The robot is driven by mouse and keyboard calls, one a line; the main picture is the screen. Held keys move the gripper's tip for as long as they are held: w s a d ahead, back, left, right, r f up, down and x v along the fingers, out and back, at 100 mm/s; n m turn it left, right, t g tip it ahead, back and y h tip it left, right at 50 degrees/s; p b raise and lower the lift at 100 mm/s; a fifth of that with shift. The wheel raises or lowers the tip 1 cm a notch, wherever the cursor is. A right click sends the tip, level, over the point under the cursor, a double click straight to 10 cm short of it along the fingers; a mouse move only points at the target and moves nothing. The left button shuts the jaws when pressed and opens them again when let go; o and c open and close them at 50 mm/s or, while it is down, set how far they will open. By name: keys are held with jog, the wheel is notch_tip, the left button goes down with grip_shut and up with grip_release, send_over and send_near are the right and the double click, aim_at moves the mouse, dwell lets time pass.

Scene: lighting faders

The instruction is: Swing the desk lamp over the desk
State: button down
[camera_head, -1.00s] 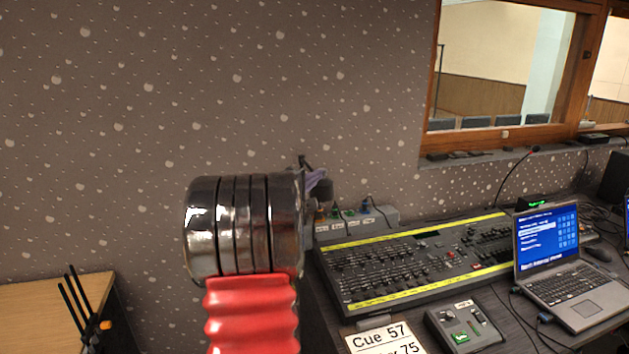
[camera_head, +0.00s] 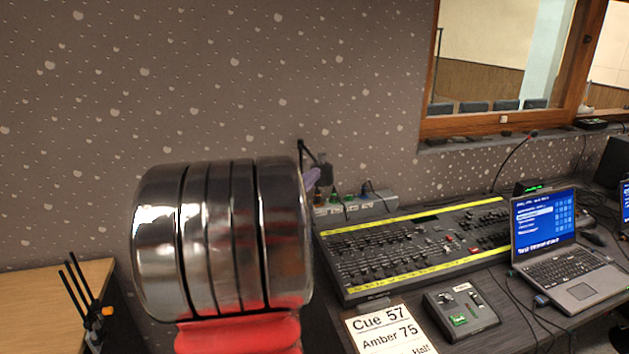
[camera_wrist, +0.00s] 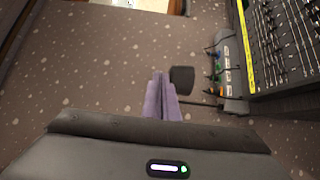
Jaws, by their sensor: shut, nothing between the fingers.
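The desk lamp shows in the head view as a small dark head (camera_head: 326,174) on a thin black arm, at the left end of the lighting desk (camera_head: 420,245). In the wrist view the dark lamp head (camera_wrist: 182,79) is just right of my fingertips, with a thin rod below it running right. My gripper (camera_wrist: 160,78) has purple fingers, closed together and empty. They are beside the lamp head; I cannot tell if they touch it. In the head view my gripper (camera_head: 312,181) is mostly hidden behind my own arm, which also hides part of the lamp.
A grey socket box (camera_head: 358,207) with coloured plugs stands behind the desk's left end. A cue card (camera_head: 385,330), a small control box (camera_head: 461,310) and a laptop (camera_head: 555,240) are in front and right. A wooden table (camera_head: 45,295) is at left. The speckled wall is close behind.

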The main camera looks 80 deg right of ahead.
jog(key=shift+s+a, duration=0.5)
jog(key=shift+a, duration=0.25)
jog(key=w+a+f+t+y, duration=0.25)
jog(key=w+a, duration=0.25)
jog(key=a, duration=0.7)
jog(key=w+a+f+m+t+y, duration=0.1)
jog(key=w+a+f+y, duration=0.3)
jog(key=a, duration=0.8)
jog(key=w+a+f+t+y, duration=0.1)
jog(key=w+a+t+y, duration=0.15)
jog(key=w+a, duration=0.7)
jog(key=s+a+f+n+t+y, duration=0.1)
jog(key=a+y, duration=0.3)
jog(key=a, duration=1)
jog(key=a+f+n+t+y, duration=0.1)
jog(key=a+y, duration=0.3)
jog(key=a, duration=1.1)
jog(key=shift+s+f+n+t+y, duration=0.3)
jog(key=shift+s+n+t, duration=0.05)
jog(key=shift+n+t, duration=0.45)
